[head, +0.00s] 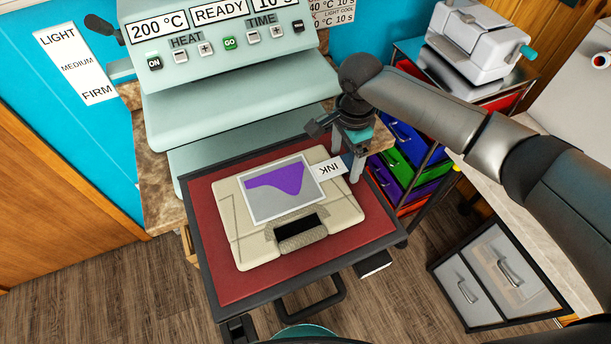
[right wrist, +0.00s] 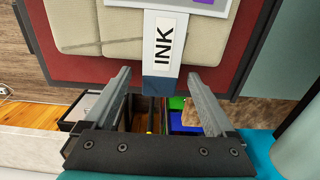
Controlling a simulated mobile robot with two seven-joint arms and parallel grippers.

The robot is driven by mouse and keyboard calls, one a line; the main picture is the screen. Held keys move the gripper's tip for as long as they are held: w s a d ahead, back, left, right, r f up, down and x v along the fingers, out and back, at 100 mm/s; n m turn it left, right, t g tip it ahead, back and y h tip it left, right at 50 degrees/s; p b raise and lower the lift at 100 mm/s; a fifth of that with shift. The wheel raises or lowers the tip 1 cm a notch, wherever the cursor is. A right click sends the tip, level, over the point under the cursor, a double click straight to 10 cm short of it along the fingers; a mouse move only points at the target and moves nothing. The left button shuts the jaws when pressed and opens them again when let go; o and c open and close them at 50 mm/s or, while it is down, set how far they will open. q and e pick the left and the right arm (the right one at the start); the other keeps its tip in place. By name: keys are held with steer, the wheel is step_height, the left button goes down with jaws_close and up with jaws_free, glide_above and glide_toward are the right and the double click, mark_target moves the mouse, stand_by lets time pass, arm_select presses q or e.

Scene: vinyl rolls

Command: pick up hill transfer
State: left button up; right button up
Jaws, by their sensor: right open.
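The hill transfer (head: 278,200) is a pale sheet with a purple hill shape. It lies on a cream bag (head: 238,235) with a dark opening, on the red press bed (head: 215,270). A white tab marked INK (head: 328,169) sticks out from its right side, and it shows large in the right wrist view (right wrist: 165,40). My right gripper (head: 346,166) is open at the outer end of this tab. In the right wrist view, the tab's dark blue end (right wrist: 159,84) appears between the open fingers, with gaps on both sides. My left gripper is not in view.
The heat press (head: 240,105) stands open behind the bed, its panel reading 200 °C and READY. Colored drawers (head: 405,140) stand right of the bed. A white machine (head: 475,40) is at the back right. A grey drawer cabinet (head: 495,275) stands at lower right.

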steer(key=c, duration=1.4)
steer(key=shift+r, duration=0.2)
